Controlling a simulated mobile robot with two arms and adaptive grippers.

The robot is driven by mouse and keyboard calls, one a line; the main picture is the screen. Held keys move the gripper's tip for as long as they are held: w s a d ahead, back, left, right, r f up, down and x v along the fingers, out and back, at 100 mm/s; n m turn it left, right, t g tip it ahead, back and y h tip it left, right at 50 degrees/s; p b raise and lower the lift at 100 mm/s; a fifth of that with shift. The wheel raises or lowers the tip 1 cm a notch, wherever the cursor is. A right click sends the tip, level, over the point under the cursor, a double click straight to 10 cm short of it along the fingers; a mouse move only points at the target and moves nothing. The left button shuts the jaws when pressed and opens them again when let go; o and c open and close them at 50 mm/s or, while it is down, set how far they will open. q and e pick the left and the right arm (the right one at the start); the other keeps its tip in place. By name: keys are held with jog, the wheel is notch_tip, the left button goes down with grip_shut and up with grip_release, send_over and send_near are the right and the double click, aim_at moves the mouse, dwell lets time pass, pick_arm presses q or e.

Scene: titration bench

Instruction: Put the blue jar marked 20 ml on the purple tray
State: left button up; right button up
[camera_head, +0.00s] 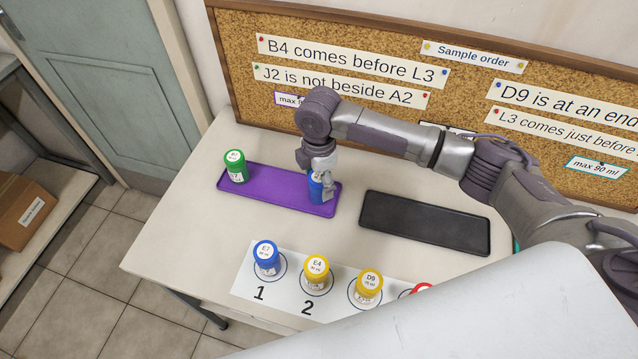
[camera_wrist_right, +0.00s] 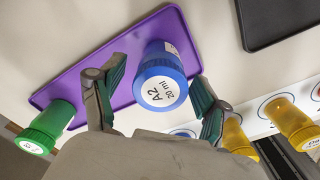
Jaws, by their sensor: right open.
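The blue jar marked A2 20 ml (camera_wrist_right: 160,80) stands on the purple tray (camera_wrist_right: 88,73), with its label readable in the right wrist view. In the head view the blue jar (camera_head: 316,187) is at the right end of the purple tray (camera_head: 270,184), partly hidden by my right gripper. My right gripper (camera_head: 320,184) is over that end of the tray, around the jar. In the right wrist view its fingers (camera_wrist_right: 158,95) are spread, one on each side of the jar, with gaps between. My left gripper is not in view.
A green jar (camera_head: 235,165) stands at the tray's left end. An empty black tray (camera_head: 425,222) lies to the right. In front, a numbered white strip (camera_head: 285,292) holds a blue jar E7 (camera_head: 267,258), yellow jars E4 (camera_head: 316,273) and D9 (camera_head: 368,287), and a red one.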

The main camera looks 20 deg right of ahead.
notch_tip(320, 180, up, 10)
jog(key=shift+r+b, duration=0.1)
jog(key=shift+b, duration=0.2)
dwell(0.4)
